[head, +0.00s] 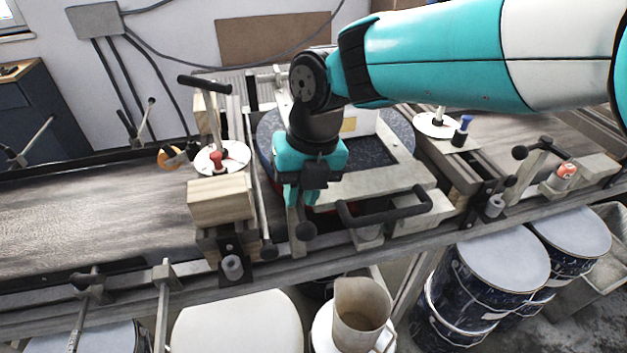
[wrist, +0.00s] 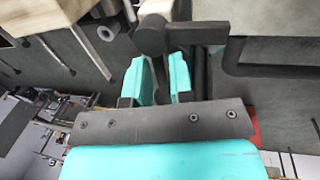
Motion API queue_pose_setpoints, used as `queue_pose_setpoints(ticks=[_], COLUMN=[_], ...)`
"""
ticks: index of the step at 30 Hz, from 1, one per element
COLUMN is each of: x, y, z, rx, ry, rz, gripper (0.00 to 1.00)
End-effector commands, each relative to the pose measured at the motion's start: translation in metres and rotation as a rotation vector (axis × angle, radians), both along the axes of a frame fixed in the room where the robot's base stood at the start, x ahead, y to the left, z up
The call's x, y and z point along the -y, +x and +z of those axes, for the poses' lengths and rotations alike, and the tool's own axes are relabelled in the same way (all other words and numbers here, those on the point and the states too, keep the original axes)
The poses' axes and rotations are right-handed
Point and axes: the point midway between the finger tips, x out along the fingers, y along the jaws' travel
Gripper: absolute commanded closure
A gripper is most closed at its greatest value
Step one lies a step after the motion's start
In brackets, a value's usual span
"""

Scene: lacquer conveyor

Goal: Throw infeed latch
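My gripper (head: 303,196) points down at the near edge of the conveyor, left of a black bar handle (head: 385,208). In the wrist view its two teal fingers (wrist: 160,80) stand apart with a gap between them. A dark lever with a round end and a crossbar (wrist: 195,34) lies just beyond the fingertips; its shaft runs toward the gap. I cannot tell whether they touch. No label shows which lever is the infeed latch.
A long rod with a black knob (head: 268,250) lies left of my gripper, beside a wooden block (head: 220,202). A white dial with a lever (head: 222,157) stands behind that block. A pale frame with a dark round plate (head: 408,132) is at right. Drums (head: 495,258) and a jug (head: 360,310) stand below.

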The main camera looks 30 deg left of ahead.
Motion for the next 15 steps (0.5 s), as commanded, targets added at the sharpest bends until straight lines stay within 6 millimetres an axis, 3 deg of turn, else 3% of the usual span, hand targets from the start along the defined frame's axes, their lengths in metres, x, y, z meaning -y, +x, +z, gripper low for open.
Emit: queue_pose_setpoints(ticks=[15], x=[-0.0003], y=[0.0004], z=[0.0025], rx=[0.001], ry=[0.002], rz=[-0.004], gripper=[0.62])
